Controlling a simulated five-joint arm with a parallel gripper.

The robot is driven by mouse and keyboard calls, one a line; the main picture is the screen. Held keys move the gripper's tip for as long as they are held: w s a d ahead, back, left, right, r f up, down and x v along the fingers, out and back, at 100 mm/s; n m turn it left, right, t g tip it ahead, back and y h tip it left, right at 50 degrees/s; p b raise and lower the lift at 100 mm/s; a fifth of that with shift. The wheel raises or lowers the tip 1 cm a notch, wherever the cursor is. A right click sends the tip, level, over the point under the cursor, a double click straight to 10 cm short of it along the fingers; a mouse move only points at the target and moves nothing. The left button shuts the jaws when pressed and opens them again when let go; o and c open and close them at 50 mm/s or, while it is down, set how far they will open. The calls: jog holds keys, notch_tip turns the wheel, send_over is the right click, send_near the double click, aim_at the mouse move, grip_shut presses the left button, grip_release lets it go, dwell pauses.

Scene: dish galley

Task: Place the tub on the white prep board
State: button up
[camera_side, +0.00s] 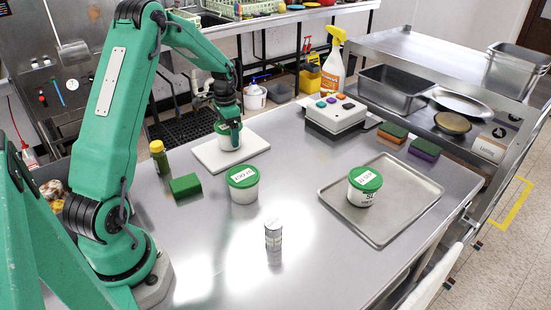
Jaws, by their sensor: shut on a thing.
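The white prep board (207,155) lies flat on the steel table, near its back edge. A white tub with a green lid (226,142) is at the board's middle. My gripper (229,125) points down from above and is shut on this tub. The tub is upright and looks to be on or just above the board; I cannot tell if it touches. The fingers hide part of its lid and side. A second green-lidded tub (243,188) stands on the bare table in front of the board. A third (363,190) stands on a metal tray (399,214).
A white box with coloured buttons (335,114) and sponges (392,133) lie to the right. The table's front centre is open.

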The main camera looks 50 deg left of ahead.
jog(key=shift+f, duration=0.3)
jog(key=shift+f, duration=0.15)
jog(key=o, duration=1.1)
notch_tip(320, 180, up, 12)
jog(key=shift+r, duration=0.1)
jog(key=shift+r, duration=0.1)
dwell(0.4)
